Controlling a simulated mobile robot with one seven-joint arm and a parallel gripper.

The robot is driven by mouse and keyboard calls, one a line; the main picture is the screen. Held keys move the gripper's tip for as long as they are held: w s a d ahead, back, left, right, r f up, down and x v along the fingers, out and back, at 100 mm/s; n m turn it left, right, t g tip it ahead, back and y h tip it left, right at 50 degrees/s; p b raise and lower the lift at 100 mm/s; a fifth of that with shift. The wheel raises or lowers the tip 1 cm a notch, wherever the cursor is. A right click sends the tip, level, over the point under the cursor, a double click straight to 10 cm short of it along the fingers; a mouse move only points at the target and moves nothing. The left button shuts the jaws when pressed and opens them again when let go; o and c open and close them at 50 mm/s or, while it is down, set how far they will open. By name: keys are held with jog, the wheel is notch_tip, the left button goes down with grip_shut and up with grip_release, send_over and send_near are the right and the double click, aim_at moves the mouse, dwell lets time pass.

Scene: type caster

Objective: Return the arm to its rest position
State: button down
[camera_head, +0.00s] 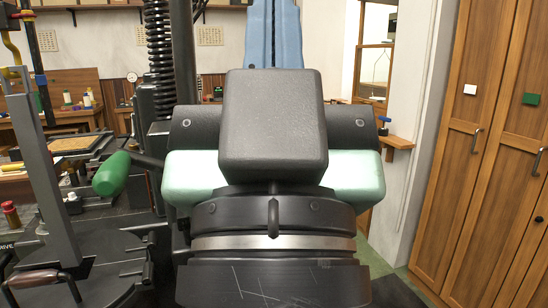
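A large dark grey block with pale green pads (358,176) and a scratched black drum with a silver band fills the middle of the head view, close to the camera. It looks like part of my own body or arm, but I cannot be sure. A blue upright link (272,35) rises behind it to the top edge. No gripper fingers show anywhere, so I cannot tell where my gripper is or whether it holds anything. Whatever is directly behind the dark block is hidden.
Left stands black machinery with a coil spring (159,45), a lever with a green handle (111,174) and a grey upright bar (38,160). A workbench (64,118) stands behind. Wooden cabinet doors (480,150) line the right, with a narrow strip of floor before them.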

notch_tip(320, 180, up, 14)
jog(key=p, duration=1.2)
jog(key=shift+r, duration=0.25)
